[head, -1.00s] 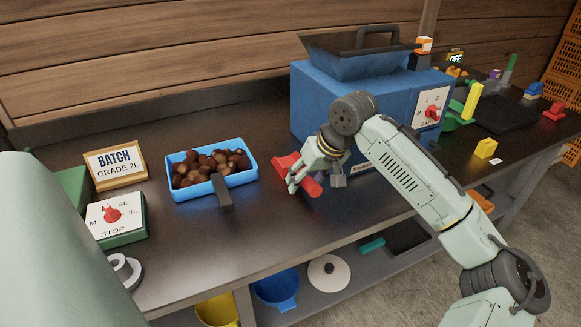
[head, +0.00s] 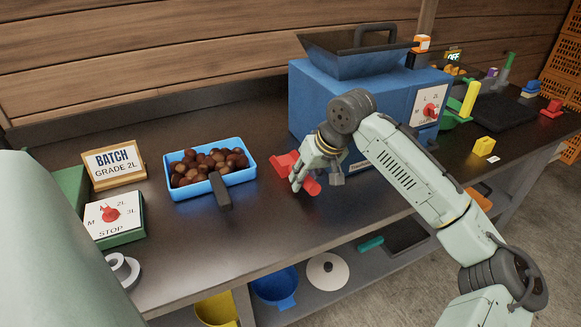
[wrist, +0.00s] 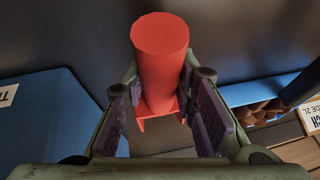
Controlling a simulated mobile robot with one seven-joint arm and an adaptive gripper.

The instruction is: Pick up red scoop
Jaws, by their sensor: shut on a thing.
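The red scoop (head: 284,165) is in front of the blue machine, to the right of the blue tray, in the head view. In the wrist view its round red handle (wrist: 160,60) stands between the finger pads, with the scoop's wider part beyond. My gripper (head: 303,177) is shut on the handle; it also shows in the wrist view (wrist: 165,115). The fingers hide part of the scoop in the head view. I cannot tell whether the scoop touches the bench.
A blue tray (head: 242,176) of chestnuts with a dark handle lies to the left. The blue machine (head: 310,105) with a hopper stands close behind my gripper. A batch sign (head: 113,163) and a dial box (head: 112,220) are at far left. Bench between tray and gripper is clear.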

